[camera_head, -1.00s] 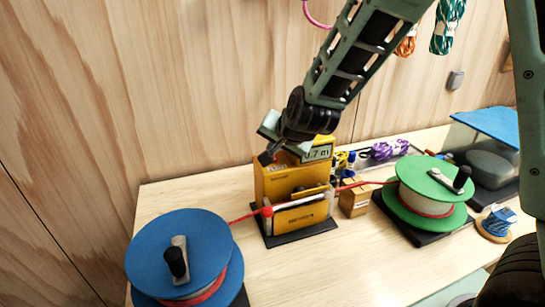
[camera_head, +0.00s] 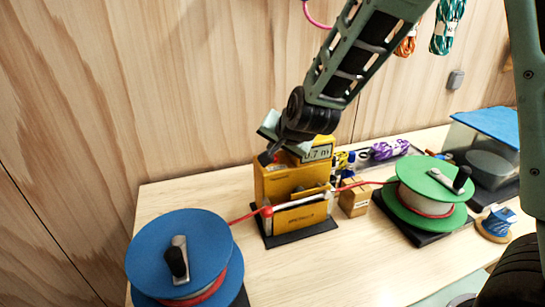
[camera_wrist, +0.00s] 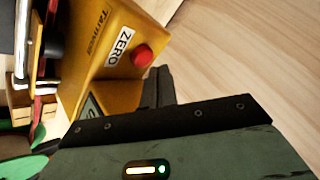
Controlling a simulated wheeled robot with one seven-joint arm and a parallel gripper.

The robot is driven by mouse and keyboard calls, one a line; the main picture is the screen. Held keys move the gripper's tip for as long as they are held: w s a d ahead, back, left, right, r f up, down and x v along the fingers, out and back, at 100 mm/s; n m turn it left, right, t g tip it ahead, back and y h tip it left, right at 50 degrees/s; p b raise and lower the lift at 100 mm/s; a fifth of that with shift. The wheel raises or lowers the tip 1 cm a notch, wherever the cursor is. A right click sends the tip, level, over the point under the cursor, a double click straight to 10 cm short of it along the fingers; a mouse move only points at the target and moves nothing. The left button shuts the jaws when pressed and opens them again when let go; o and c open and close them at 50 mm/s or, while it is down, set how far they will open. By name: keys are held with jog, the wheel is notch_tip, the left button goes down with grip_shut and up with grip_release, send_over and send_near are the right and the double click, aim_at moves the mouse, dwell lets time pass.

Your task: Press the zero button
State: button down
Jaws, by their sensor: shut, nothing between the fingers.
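The yellow rope-measuring machine (camera_head: 275,182) stands on the table, with a display (camera_head: 317,152) reading about 0.7 m. In the wrist view the machine's yellow face (camera_wrist: 92,62) carries a white "ZERO" label (camera_wrist: 119,47) beside a round red button (camera_wrist: 142,56). My gripper (camera_head: 266,157) is shut and empty, above the machine's top left part. In the wrist view its fingertips (camera_wrist: 158,76) are close beside the red button; I cannot tell whether they touch it. The button cannot be made out in the head view.
A blue reel (camera_head: 182,250) stands front left and a green reel (camera_head: 428,190) to the right. A red rope (camera_head: 246,216) runs between them through the machine. A small cardboard box (camera_head: 354,200) and a purple rope bundle (camera_head: 385,150) are nearby. The front middle of the table is clear.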

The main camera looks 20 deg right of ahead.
jog(key=shift+f+b, duration=0.4)
jog(key=shift+f, duration=0.05)
jog(key=shift+f+b, duration=0.4)
dwell(0.7)
jog(key=shift+r, duration=0.15)
dwell(0.3)
jog(key=shift+r+p, duration=0.75)
jog(key=shift+p, duration=0.05)
notch_tip(320, 180, up, 5)
jog(key=p, duration=0.4)
jog(key=shift+p, duration=0.4)
